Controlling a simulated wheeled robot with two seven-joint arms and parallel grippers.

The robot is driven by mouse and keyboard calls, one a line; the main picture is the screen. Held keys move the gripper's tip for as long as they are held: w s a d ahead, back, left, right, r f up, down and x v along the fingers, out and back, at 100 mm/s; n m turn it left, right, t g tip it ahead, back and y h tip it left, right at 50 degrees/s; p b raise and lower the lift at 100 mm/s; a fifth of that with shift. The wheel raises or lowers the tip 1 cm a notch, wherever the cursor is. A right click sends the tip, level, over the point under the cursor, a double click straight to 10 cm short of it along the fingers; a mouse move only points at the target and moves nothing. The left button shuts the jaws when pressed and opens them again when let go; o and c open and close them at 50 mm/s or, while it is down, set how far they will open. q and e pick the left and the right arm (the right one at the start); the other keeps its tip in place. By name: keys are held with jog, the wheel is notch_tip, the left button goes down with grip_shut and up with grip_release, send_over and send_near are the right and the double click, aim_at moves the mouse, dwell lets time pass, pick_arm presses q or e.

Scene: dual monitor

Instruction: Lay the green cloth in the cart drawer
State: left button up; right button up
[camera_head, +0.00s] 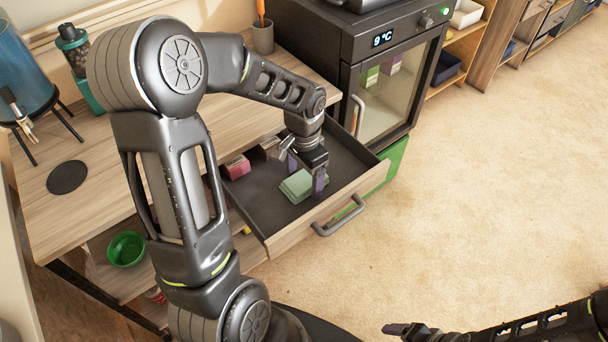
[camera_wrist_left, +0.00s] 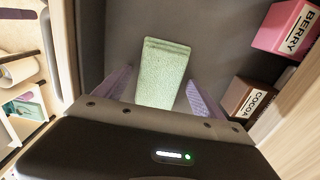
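The green cloth (camera_head: 297,186) is folded and lies on the dark floor of the open drawer (camera_head: 264,206), near its front. My left gripper (camera_head: 306,175) reaches down into the drawer over the cloth. In the left wrist view the cloth (camera_wrist_left: 163,72) lies between the two purple fingers of my left gripper (camera_wrist_left: 160,85), which are spread, with a gap showing on each side. My right gripper (camera_head: 393,329) is at the bottom edge of the head view, far from the drawer; its finger opening does not show clearly.
A pink berry box (camera_wrist_left: 288,28) and a brown cocoa box (camera_wrist_left: 248,100) stand in the drawer beside the cloth. A small fridge (camera_head: 390,75) stands right of the drawer. A green bowl (camera_head: 126,249) is on the shelf below the tabletop. The carpet at right is clear.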

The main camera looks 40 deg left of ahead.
aim_at(304, 179)
pick_arm(q)
jog(key=shift+r, duration=0.2)
notch_tip(304, 179, up, 12)
jog(key=shift+p, duration=0.6)
dwell(1.4)
